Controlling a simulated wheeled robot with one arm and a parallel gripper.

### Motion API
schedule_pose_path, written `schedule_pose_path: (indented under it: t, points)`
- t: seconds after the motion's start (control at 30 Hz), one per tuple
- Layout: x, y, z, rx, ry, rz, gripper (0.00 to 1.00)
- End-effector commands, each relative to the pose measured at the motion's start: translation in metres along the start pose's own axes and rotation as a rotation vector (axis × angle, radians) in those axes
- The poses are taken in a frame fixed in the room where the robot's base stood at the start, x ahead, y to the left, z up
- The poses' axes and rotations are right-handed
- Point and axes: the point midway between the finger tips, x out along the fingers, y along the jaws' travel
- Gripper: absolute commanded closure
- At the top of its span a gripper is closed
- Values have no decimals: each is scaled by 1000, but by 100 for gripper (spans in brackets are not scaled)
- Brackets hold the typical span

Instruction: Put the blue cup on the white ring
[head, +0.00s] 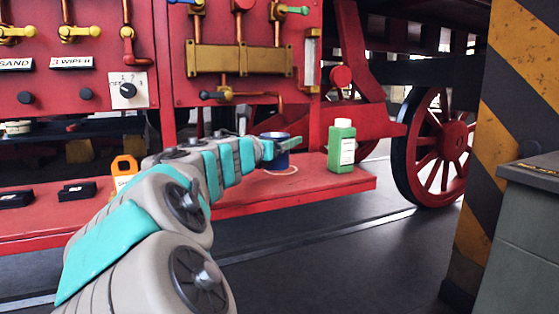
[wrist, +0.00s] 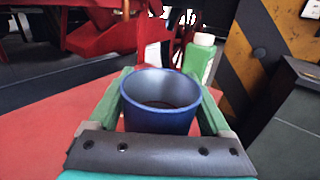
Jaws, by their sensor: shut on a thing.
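The blue cup (head: 275,161) is upright at the end of my arm, over the red shelf (head: 330,186). In the wrist view the cup (wrist: 160,119) stands between the two green fingers of my gripper (wrist: 163,80), which is shut on it. In the head view my gripper (head: 282,145) is at the cup's upper part. The white ring (head: 284,172) shows as a thin pale curve just below the cup; the rest of it is hidden. I cannot tell whether the cup touches it. The ring is not visible in the wrist view.
A green bottle (head: 342,146) with a white cap stands right of the cup, also in the wrist view (wrist: 197,60). An orange container (head: 124,170) and black blocks (head: 77,191) are on the shelf at left. Red panel with valves (head: 238,60) rises behind.

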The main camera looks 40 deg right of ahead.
Motion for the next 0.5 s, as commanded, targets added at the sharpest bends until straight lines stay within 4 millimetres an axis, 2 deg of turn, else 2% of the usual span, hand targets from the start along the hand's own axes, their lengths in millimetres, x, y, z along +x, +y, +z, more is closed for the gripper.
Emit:
schedule_pose_path:
  t: [0.2,0.5]
  points:
    - [42,18,-6,-1,2,-2,78]
    - [92,41,-11,-1,2,-2,78]
